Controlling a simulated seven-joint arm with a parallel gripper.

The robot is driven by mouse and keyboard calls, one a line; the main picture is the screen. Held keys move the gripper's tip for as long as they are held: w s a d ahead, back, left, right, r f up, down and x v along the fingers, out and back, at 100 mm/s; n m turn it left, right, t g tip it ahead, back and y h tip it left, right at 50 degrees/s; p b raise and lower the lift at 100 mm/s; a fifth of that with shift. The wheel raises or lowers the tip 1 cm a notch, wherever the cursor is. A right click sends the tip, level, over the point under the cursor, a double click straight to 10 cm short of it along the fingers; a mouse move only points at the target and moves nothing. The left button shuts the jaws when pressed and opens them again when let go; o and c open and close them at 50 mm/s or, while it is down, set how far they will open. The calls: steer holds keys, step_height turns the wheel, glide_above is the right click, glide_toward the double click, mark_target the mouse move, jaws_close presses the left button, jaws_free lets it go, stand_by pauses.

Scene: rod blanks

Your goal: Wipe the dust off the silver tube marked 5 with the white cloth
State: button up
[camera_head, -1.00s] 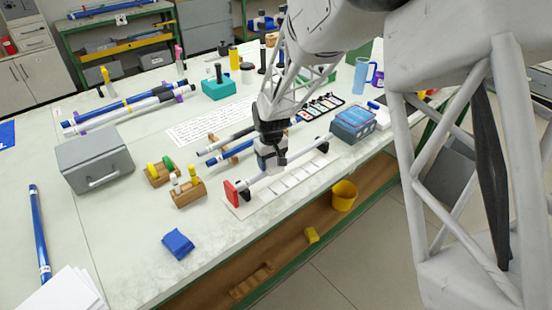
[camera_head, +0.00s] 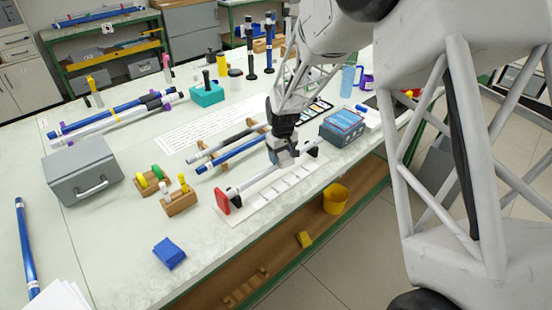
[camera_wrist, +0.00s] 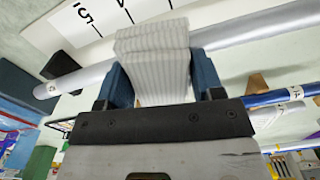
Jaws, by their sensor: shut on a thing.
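The silver tube (camera_head: 252,180) lies along the white marked board (camera_head: 268,194) near the bench's front edge, with a red end block (camera_head: 222,198) at its left end. In the wrist view the silver tube (camera_wrist: 255,28) runs behind the cloth, with a small label near its left end; the board (camera_wrist: 72,22) beside it shows a 5. My gripper (camera_wrist: 163,80) is shut on the folded white cloth (camera_wrist: 155,50), between its blue fingers. In the head view my gripper (camera_head: 283,153) is over the tube's right half. The cloth hides part of the tube; contact and dust are unclear.
A blue-grey box (camera_head: 341,127) stands to the right. A yellow bin (camera_head: 335,198) is below the edge.

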mark_target(261, 173)
steer(key=shift+w+d+f, duration=0.15)
steer(key=shift+w+d, duration=0.2)
steer(key=shift+w, duration=0.05)
steer(key=shift+w+d, duration=1.35)
steer(key=shift+s+a, duration=0.95)
steer(key=shift+s, duration=0.05)
steer(key=shift+s+a, duration=2.4)
steer(key=shift+a, duration=0.05)
steer(key=shift+s+a, duration=0.25)
steer(key=shift+s, duration=0.05)
steer(key=shift+s+a, duration=1.3)
steer(key=shift+a, duration=0.05)
step_height(261, 173, up, 9)
steer(key=shift+f, duration=0.15)
